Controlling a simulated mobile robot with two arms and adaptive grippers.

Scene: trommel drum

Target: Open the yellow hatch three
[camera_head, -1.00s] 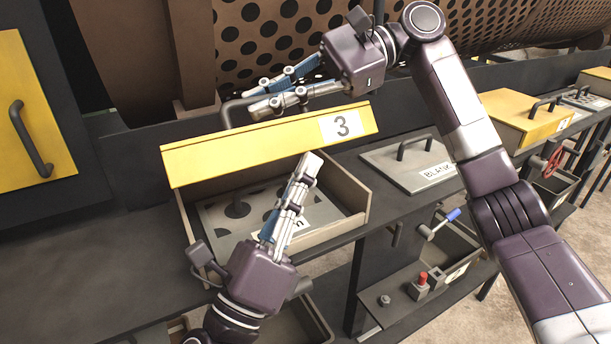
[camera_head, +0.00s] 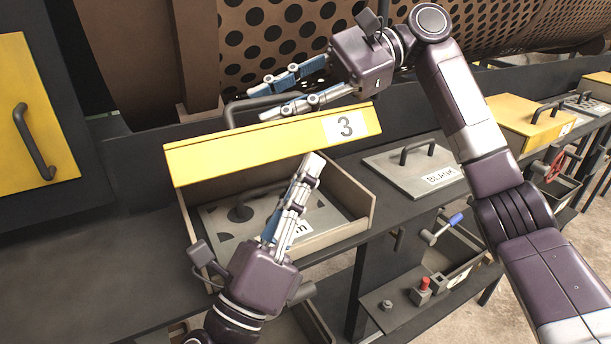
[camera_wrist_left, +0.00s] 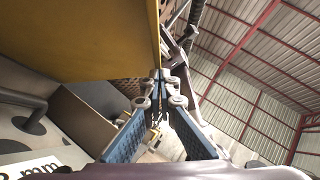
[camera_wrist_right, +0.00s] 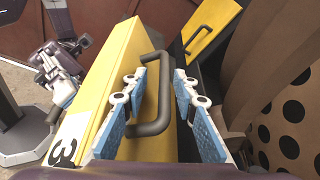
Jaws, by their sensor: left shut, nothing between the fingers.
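The yellow hatch three lid (camera_head: 265,143) is raised and tilted above its grey box (camera_head: 345,232), with the box interior showing. Its dark bar handle (camera_head: 235,110) is on the upper face. My right gripper (camera_head: 258,105) is open, with its fingers on either side of the handle; the right wrist view shows the handle (camera_wrist_right: 150,128) between them with gaps. My left gripper (camera_head: 313,160) is shut and empty, its fingertips just below the lid's front edge. The left wrist view shows the lid's underside (camera_wrist_left: 80,35) beside those fingertips; I cannot tell if they touch.
A grey BLANK lid (camera_head: 412,165) lies to the right, and another yellow hatch (camera_head: 520,120) is beyond it. A blue-handled lever (camera_head: 440,230) and red button (camera_head: 424,283) are lower right. A yellow panel (camera_head: 35,110) stands at left. The perforated drum (camera_head: 285,30) is behind.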

